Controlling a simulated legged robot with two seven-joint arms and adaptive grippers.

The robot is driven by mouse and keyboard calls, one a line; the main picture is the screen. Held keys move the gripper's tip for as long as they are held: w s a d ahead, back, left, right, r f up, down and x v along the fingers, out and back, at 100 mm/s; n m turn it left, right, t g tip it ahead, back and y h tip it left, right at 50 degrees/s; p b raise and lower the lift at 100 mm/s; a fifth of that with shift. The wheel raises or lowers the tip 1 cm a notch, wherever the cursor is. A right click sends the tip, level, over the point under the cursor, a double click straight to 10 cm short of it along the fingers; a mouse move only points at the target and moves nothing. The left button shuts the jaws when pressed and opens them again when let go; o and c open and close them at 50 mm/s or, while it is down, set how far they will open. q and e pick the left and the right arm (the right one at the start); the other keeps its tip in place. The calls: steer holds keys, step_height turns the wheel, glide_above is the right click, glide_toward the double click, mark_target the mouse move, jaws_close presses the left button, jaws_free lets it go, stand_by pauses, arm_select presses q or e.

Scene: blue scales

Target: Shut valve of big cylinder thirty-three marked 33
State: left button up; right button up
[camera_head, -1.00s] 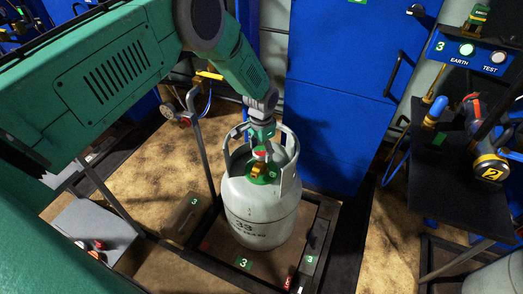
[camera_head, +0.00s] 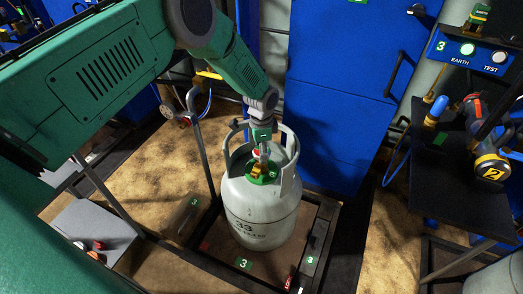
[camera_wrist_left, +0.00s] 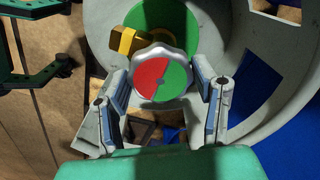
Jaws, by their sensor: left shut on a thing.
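The big grey cylinder (camera_head: 262,222) marked 33 stands upright on the scale (camera_head: 225,256) in the head view. Its collar (camera_head: 290,165) rings the valve. The valve knob (camera_wrist_left: 163,75) has a red and a green half on its face in the left wrist view, with a brass fitting (camera_wrist_left: 128,42) beside it. My left gripper (camera_wrist_left: 163,92) reaches down inside the collar, its two fingers on either side of the knob, shut on it. In the head view the gripper (camera_head: 260,148) hides part of the knob. My right gripper is not in view.
A blue cabinet (camera_head: 335,110) stands behind the cylinder. A dark shelf (camera_head: 440,175) with a yellow-and-black tool marked 2 (camera_head: 490,168) is at the right. A grey box with buttons (camera_head: 92,232) is at the lower left. A metal post (camera_head: 205,155) rises left of the cylinder.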

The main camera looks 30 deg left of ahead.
arm_select(q)
steer(key=shift+w+r, duration=0.15)
steer(key=shift+w, duration=0.15)
steer(key=o, duration=1.2)
steer(key=shift+s, duration=0.1)
step_height(320, 180, up, 12)
steer(key=shift+f, duration=0.2)
